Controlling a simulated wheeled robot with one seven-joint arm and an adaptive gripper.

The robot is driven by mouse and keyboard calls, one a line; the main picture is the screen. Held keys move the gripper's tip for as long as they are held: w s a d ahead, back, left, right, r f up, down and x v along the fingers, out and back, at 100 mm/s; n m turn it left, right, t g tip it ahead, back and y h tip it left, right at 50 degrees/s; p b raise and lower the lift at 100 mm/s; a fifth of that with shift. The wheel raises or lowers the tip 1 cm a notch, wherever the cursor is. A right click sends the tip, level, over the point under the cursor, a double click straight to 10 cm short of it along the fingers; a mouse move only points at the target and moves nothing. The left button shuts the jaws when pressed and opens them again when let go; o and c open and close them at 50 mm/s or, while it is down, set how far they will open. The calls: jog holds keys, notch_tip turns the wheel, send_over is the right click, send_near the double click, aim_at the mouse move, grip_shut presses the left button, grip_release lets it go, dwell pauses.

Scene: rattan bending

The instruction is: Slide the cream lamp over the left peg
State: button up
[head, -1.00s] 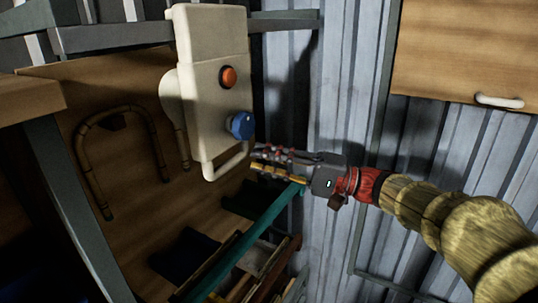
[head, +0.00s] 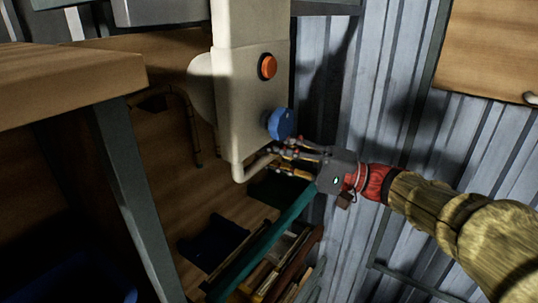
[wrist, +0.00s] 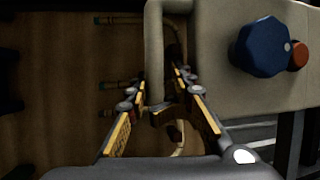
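A cream housing (head: 247,105) carries an orange button (head: 267,67), a blue knob (head: 281,124) and a bar handle (head: 254,166) at its lower edge. My gripper (head: 280,158) is at this handle, just below the knob. In the wrist view, my gripper (wrist: 159,80) is open, with one finger on each side of the cream handle (wrist: 154,55). A gap shows on the right side; contact on the left cannot be told. The blue knob (wrist: 258,47) is to the right of the fingers. I cannot make out a separate cream lamp or a left peg.
A wooden tabletop (head: 70,85) on a grey leg (head: 142,200) stands at the left. A teal bar (head: 262,240) crosses below my gripper. Bent rattan (head: 192,125) hangs on a brown board behind the housing. A corrugated metal wall (head: 350,110) is at the right.

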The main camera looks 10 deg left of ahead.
aim_at(241, 180)
jog(key=shift+w+a+f, duration=0.2)
jog(key=shift+f, duration=0.15)
jog(key=shift+c, duration=0.7)
jog(key=shift+w+d, duration=0.1)
jog(key=shift+w, duration=0.05)
grip_shut()
jog(key=shift+f, duration=0.1)
jog(key=shift+f, duration=0.1)
jog(key=shift+s+a+f+b, duration=0.1)
jog(key=shift+s+a+b, duration=0.1)
jog(key=shift+s+b, duration=0.3)
jog(key=s+b, duration=0.1)
jog(key=s, duration=0.1)
jog(key=s+a+b, duration=0.1)
jog(key=s+b, duration=0.1)
jog(key=s+a+b, duration=0.1)
jog(key=s, duration=0.1)
jog(key=shift+s+a+f, duration=0.1)
jog(key=shift+s+f, duration=0.05)
jog(key=shift+s, duration=0.15)
jog(key=shift+s+a+r+b, duration=0.15)
jog(key=shift+s+r+b, duration=0.05)
jog(key=shift+s, duration=0.25)
jog(key=shift+s+a+r+b, duration=0.1)
jog(key=shift+s+r+b, duration=0.05)
jog(key=shift+s, duration=0.25)
